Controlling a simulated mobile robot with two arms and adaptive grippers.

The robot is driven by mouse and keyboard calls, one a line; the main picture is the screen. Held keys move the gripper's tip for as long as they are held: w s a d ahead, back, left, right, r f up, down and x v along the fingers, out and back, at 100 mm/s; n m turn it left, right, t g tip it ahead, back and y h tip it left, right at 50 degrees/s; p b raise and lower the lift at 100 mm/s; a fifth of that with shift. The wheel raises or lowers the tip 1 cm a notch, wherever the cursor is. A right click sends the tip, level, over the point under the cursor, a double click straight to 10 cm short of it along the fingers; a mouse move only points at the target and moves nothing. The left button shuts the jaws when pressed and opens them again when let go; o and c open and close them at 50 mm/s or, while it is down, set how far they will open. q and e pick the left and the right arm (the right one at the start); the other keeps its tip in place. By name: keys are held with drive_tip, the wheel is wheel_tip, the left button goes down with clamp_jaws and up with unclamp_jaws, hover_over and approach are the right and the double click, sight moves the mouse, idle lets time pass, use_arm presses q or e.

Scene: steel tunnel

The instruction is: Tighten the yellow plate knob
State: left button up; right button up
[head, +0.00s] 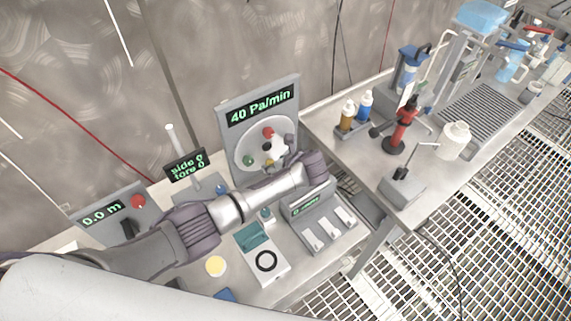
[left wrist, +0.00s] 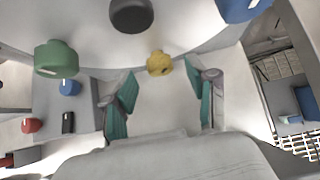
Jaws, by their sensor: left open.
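The yellow plate knob (left wrist: 159,63) sits on the pale round plate (left wrist: 190,25). In the left wrist view it lies between and just beyond the spread fingertips of my left gripper (left wrist: 160,88), which is open and empty. I see no contact. In the head view the plate (head: 240,143) is on an upright grey panel reading "40 Pa/min", and the yellow knob (head: 269,162) shows small at its lower edge. My left gripper (head: 277,151) is in front of the plate, partly hidden by my wrist. My right gripper is not in view.
A green knob (left wrist: 57,58), a dark knob (left wrist: 131,15) and a blue knob (left wrist: 240,8) stand close around the yellow one. A red knob (head: 268,132) is at the plate's top. Other instruments crowd the bench below my arm.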

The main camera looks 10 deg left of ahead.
use_arm(q)
drive_tip(key=v, duration=0.9)
